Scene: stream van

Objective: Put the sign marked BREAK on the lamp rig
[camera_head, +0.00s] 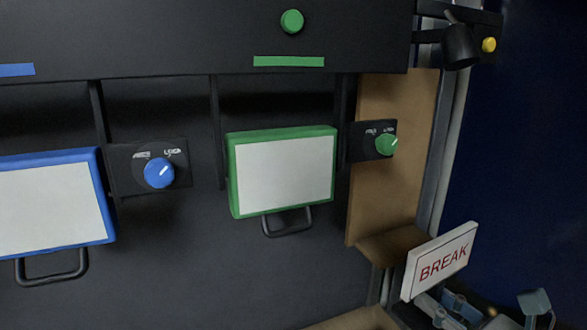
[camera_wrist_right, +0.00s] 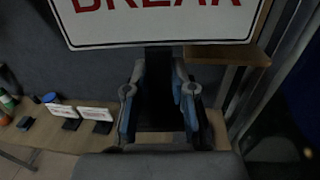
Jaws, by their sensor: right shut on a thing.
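The white sign with red BREAK lettering (camera_head: 440,262) is at the lower right of the head view, slightly tilted. My right gripper (camera_head: 446,308) is just under it, partly cut off by the frame edge. In the right wrist view the sign (camera_wrist_right: 160,22) fills the top, and the fingers of my right gripper (camera_wrist_right: 159,100) close on its dark lower part. A black lamp (camera_head: 460,46) hangs on a dark bracket at the top right of the head view, well above the sign. My left gripper is not in view.
A wooden ledge (camera_head: 392,243) and upright panel stand just left of the sign. Green-framed (camera_head: 283,172) and blue-framed (camera_head: 50,203) boards hang on the dark wall beside knobs. In the wrist view, two small white signs (camera_wrist_right: 61,112) (camera_wrist_right: 96,114) stand on a wooden bench.

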